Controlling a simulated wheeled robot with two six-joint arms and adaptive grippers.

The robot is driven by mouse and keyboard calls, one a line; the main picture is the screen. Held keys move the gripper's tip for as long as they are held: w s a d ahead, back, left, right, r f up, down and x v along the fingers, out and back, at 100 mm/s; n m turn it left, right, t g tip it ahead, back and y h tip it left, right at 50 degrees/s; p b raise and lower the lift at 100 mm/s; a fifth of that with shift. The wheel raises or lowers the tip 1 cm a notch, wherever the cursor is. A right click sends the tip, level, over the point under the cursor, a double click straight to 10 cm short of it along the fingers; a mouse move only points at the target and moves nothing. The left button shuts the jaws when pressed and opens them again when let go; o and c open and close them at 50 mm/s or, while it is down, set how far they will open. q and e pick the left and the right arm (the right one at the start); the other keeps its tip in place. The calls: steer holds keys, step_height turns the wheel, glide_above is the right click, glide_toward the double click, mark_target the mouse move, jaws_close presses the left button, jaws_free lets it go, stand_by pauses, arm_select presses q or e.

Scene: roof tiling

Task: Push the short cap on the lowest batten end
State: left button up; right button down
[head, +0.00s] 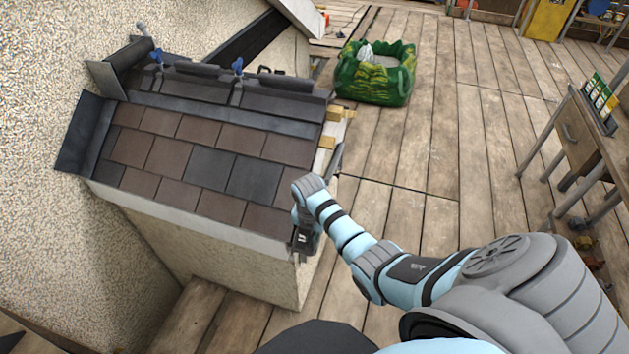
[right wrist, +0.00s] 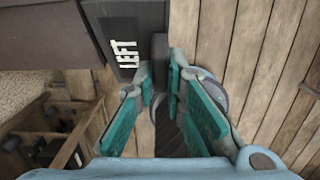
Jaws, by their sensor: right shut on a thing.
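The small tiled roof (head: 190,150) has pale wooden batten ends at its right edge: an upper one (head: 334,114) and one below it (head: 327,142). The lowest batten end is not clearly visible. My right gripper (head: 302,250) is at the roof's lower right corner. In the right wrist view, the right gripper (right wrist: 160,72) is shut on a narrow dark tab of a dark grey cap (right wrist: 124,30) marked "LEFT". The cap lies against or close to the roof edge; whether it touches or covers a batten end cannot be told. My left gripper is out of view.
A green bag (head: 375,85) stands on the plank floor behind the roof. A wooden bench (head: 572,135) with small packets is at the right. The floor right of the roof is mostly clear. A rough plaster wall (head: 50,60) borders the left.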

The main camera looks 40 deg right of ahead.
steer(key=shift+a, duration=0.1)
stand_by(0.3)
steer(key=shift+w+a, duration=0.3)
steer(key=shift+w, duration=0.3)
steer(key=shift+w+a, duration=0.3)
stand_by(0.9)
steer(key=c, duration=1.6)
jaws_free()
steer(key=shift+o, duration=0.2)
